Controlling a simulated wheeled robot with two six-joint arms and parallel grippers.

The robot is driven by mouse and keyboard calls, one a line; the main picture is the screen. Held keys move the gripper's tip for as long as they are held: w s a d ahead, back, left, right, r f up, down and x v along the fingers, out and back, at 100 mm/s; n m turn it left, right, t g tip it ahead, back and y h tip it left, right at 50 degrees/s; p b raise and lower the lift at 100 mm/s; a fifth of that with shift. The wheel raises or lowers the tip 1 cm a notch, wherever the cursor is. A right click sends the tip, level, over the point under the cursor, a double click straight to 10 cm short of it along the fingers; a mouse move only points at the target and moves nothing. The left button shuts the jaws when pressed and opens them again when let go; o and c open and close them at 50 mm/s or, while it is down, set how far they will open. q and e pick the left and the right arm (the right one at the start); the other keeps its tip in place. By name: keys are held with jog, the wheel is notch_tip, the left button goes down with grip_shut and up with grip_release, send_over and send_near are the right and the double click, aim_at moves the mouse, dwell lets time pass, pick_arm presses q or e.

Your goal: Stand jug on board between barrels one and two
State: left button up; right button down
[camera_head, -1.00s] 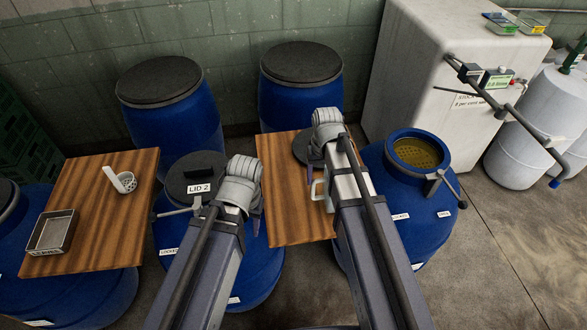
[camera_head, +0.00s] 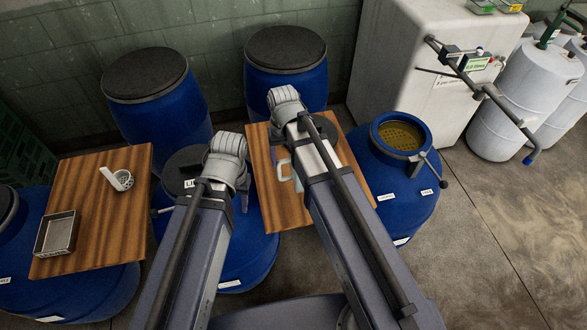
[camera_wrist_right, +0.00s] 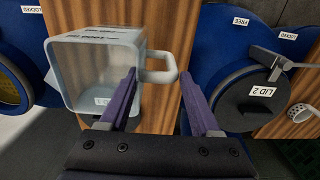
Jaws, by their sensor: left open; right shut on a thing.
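The jug is pale and see-through, with a square mouth and a loop handle. In the right wrist view the jug (camera_wrist_right: 100,70) fills the left middle, over a wooden board (camera_wrist_right: 175,22). My right gripper (camera_wrist_right: 160,78) is shut on its handle. In the head view only a pale part of the jug (camera_head: 284,172) shows beside my right arm, over the right board (camera_head: 258,140). I cannot tell if it touches the board. My left gripper (camera_head: 245,198) is open and empty, over the barrel with lid 2 (camera_head: 262,245), its fingers mostly hidden by my arm.
The left board (camera_head: 95,235) holds a metal tray (camera_head: 57,232) and a white perforated cup with a handle (camera_head: 122,180). An open blue barrel (camera_head: 372,160) with yellowish contents stands right of the right board. Two lidded barrels (camera_head: 160,115) (camera_head: 290,85) stand behind. Floor is free at right.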

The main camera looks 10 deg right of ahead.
aim_at(285, 178)
notch_tip(285, 178, down, 6)
jog(key=b, duration=0.4)
jog(key=shift+r+b, duration=0.2)
jog(key=shift+b, duration=0.2)
notch_tip(285, 178, down, 4)
jog(key=b, duration=0.3)
jog(key=shift+r+b, duration=0.15)
jog(key=shift+b, duration=0.2)
jog(key=shift+c, duration=0.5)
grip_release()
